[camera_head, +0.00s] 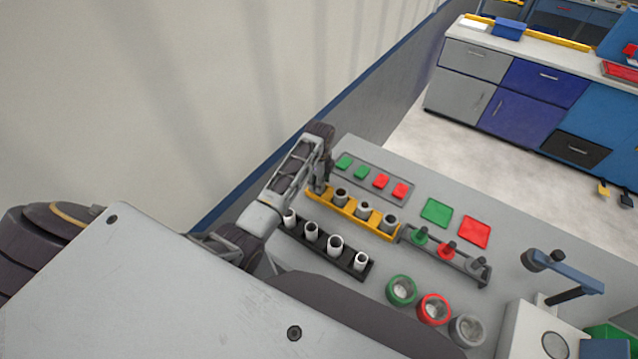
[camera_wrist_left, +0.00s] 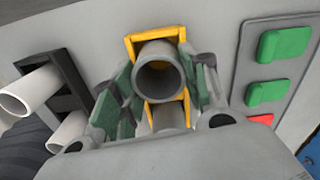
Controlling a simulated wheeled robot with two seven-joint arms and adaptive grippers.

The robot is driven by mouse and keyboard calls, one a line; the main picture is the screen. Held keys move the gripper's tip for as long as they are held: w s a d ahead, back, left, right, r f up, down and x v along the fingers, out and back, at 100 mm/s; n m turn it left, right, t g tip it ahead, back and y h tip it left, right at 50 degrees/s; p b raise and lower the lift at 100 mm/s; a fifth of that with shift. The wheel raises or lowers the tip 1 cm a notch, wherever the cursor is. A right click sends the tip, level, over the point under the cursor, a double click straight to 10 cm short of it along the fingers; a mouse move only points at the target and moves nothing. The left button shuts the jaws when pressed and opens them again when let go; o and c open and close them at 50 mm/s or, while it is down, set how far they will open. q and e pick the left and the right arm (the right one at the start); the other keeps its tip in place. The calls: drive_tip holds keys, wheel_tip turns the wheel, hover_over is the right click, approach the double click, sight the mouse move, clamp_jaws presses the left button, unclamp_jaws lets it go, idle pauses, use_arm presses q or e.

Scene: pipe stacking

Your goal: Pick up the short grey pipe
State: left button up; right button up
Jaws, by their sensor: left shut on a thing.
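The yellow rack (camera_head: 349,211) stands on the grey table and holds several short grey pipes in a row. My left gripper (camera_head: 318,186) is at the rack's far left end and points down. In the left wrist view, its green-padded fingers (camera_wrist_left: 160,92) are on both sides of a short grey pipe (camera_wrist_left: 158,52), shut on it. This pipe is at the yellow rack (camera_wrist_left: 130,44), with its open end toward the camera. I cannot tell whether it is lifted. In the head view the gripper hides it. My right gripper is not in view.
A black rack (camera_head: 322,246) with several white pipes lies in front of the yellow rack. Behind is a grey panel (camera_head: 372,170) with green and red buttons. A grey holder (camera_head: 455,258) and round green, red and grey containers stand to the right.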

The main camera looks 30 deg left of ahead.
use_arm(q)
wheel_tip(320, 180, up, 10)
drive_tip(key=b, duration=0.1)
idle(0.5)
idle(0.5)
drive_tip(key=shift+d, duration=0.15)
